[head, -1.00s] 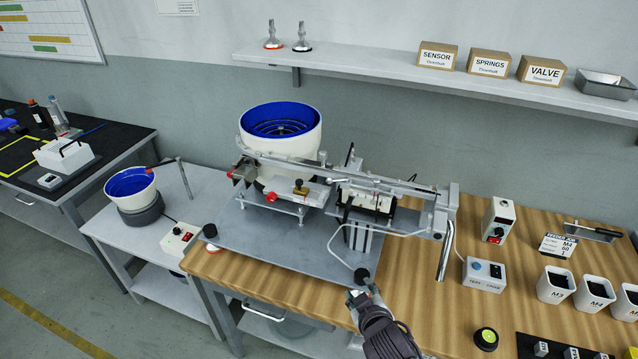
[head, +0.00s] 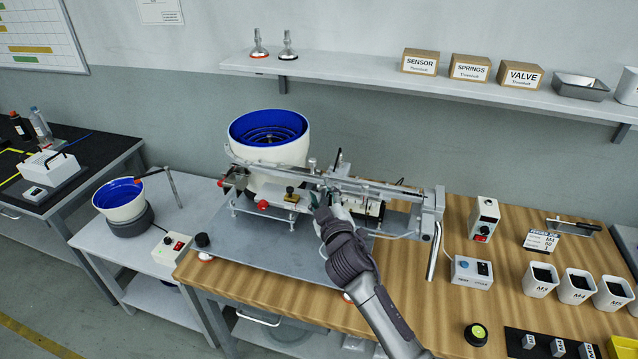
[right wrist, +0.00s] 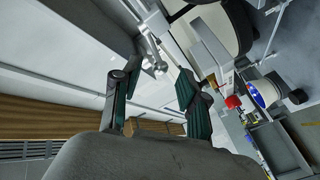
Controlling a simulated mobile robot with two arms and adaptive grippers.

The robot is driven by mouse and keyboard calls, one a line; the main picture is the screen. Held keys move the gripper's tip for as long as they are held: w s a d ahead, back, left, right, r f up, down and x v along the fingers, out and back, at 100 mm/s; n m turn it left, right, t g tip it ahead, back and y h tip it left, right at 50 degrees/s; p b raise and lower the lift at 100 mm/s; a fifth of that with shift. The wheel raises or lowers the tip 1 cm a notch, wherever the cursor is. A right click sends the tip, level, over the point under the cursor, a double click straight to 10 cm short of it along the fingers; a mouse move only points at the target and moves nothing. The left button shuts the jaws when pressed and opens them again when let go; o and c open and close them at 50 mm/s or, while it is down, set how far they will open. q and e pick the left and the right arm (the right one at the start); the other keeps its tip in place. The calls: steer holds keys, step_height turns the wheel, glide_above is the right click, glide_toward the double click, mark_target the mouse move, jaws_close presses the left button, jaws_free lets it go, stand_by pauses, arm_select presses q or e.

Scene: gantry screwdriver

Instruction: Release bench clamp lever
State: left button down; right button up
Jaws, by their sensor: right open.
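My right gripper (head: 322,203) reaches over the feeder plate (head: 262,250) to the metal gantry rail (head: 375,188). In the right wrist view its two teal-padded fingers (right wrist: 152,85) are apart, with a bright metal fitting (right wrist: 150,58) beyond and between the tips. I cannot tell whether they touch it. No lever is clearly marked as the bench clamp lever. A black knob (head: 201,240) stands at the plate's left front corner. A bent rod (head: 400,236) runs below the rail, its near end hidden by my arm. My left gripper is out of view.
A white bowl feeder (head: 268,150) with blue inside stands behind the rail, with a red knob (head: 263,204) in front. A control box (head: 472,271) and white bins (head: 577,287) are on the right.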

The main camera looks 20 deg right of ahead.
mark_target(320, 188)
steer(key=shift+w+d, duration=0.1)
steer(key=shift+w, duration=1.4)
jaws_close()
